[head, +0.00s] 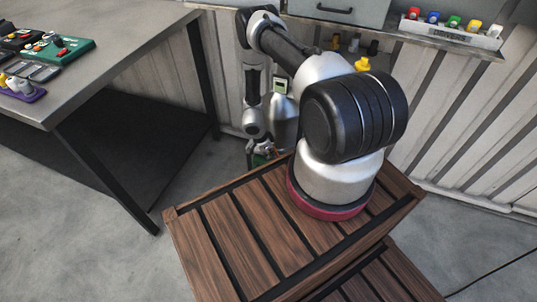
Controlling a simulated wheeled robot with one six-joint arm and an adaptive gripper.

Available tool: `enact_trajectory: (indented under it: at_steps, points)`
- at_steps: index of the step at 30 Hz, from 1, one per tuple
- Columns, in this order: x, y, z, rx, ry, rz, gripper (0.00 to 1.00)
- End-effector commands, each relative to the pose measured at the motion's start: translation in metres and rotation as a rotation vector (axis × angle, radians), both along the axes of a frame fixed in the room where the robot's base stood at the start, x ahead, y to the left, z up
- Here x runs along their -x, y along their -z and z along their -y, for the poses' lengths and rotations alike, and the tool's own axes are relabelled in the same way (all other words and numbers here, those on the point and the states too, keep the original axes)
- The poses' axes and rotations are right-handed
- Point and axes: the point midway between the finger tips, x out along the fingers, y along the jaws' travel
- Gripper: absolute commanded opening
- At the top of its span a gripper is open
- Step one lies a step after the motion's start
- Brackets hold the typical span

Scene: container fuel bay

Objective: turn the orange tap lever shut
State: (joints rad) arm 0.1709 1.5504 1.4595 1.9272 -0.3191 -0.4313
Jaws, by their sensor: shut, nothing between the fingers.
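My gripper (262,153) hangs low behind the far edge of the wooden slatted deck, at the end of my downward-reaching arm. It is small and partly hidden in this view, and its fingers are shut with nothing between them. A small green part (260,160) shows right at the gripper; I cannot tell what it belongs to.
A grey workbench (115,65) stands at the left, with a green tray (62,50) and a purple tray (22,92). A shelf at the upper right holds a rack (450,35) of coloured pieces. A corrugated wall (470,130) closes the back. Concrete floor (90,230) is clear at lower left.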

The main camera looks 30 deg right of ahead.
Motion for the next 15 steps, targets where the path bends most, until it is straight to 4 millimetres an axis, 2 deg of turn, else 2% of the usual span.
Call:
enact_trajectory:
  at_steps: [8,15]
  points:
    - [0.005,0.000,0.008,0.000,-0.165,-0.002,0.00]
    - [0.013,0.000,0.023,-0.001,-0.388,-0.002,0.00]
